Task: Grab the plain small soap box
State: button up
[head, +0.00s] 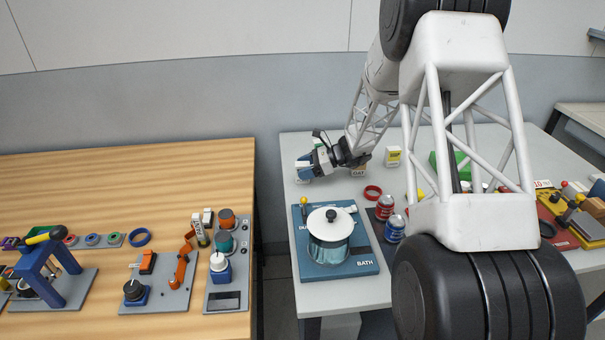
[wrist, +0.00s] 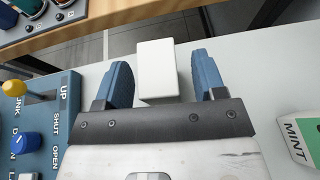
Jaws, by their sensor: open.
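A plain white small box (wrist: 157,72), with no lettering on the faces I see, stands between my gripper's two blue fingers in the wrist view. My gripper (wrist: 162,62) is open, one finger on each side of the box. In the head view my gripper (head: 304,167) is low over the grey table's left back corner. A bit of white (head: 301,181) shows at its fingers there, mostly hidden by them.
A MINT box (wrist: 303,140) lies right of my gripper in the wrist view. An OAT box (head: 359,172) and a yellow-labelled box (head: 393,156) are nearby in the head view. The blue BATH panel (head: 362,268) with a lidded pot (head: 329,238) is in front. The table's edge is close.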

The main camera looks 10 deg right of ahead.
aim_at(303, 164)
jog(key=shift+a+f, duration=0.1)
jog(key=shift+a, duration=0.2)
dwell(0.4)
jog(key=c, duration=1)
jog(key=shift+c, duration=0.2)
jog(key=shift+r, duration=5.05)
